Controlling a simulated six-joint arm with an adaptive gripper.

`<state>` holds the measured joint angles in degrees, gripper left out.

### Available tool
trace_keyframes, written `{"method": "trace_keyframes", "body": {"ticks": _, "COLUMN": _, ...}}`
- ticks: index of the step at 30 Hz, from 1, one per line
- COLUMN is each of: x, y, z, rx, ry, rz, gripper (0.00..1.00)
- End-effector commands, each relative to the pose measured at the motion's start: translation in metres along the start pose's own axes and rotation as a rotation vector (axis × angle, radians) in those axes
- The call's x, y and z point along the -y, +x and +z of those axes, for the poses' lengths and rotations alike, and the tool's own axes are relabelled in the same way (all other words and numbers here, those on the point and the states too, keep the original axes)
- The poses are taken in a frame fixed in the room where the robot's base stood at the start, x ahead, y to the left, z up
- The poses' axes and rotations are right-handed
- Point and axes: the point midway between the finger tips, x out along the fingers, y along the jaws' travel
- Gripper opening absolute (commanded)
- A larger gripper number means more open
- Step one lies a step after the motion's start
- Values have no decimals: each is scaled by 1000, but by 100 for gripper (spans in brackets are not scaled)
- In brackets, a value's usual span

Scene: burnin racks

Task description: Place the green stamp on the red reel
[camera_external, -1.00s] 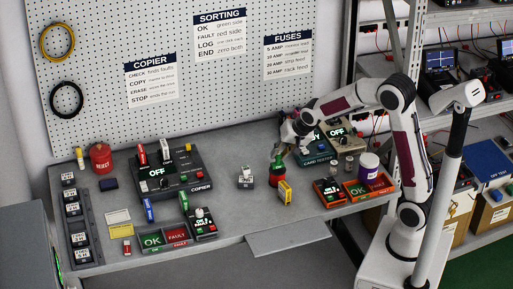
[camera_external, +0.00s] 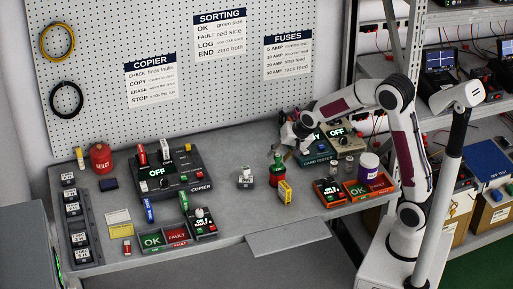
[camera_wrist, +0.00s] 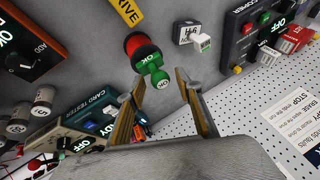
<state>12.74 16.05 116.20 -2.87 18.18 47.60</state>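The red reel (camera_external: 275,182) stands on the table right of centre, behind a yellow block. The green stamp (camera_external: 277,166) stands upright on top of it and looks in contact with it. In the wrist view the stamp (camera_wrist: 157,72), marked OK, overlaps the red reel (camera_wrist: 134,42), whose rim shows around the stamp's base. My gripper (camera_external: 287,152) is just to the right of the stamp's upper part.
The yellow block (camera_external: 285,192) stands close in front of the reel. A white-and-dark stamp-like piece (camera_external: 246,178) is to the left. The card tester (camera_external: 318,160) is behind on the right, an orange tray (camera_external: 370,188) farther right. The copier (camera_external: 165,178) is left.

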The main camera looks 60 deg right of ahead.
Motion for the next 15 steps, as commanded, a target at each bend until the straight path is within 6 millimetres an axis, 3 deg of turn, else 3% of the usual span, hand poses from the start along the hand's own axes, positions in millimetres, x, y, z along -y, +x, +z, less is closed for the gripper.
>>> {"method": "trace_keyframes", "body": {"ticks": 8, "x": 2, "y": -10, "z": -2, "rx": -2, "ry": 0, "rz": -2, "gripper": 35}}
{"method": "trace_keyframes", "body": {"ticks": 15, "x": 2, "y": -30, "z": -1, "rx": -2, "ry": 0, "rz": -2, "gripper": 35}}
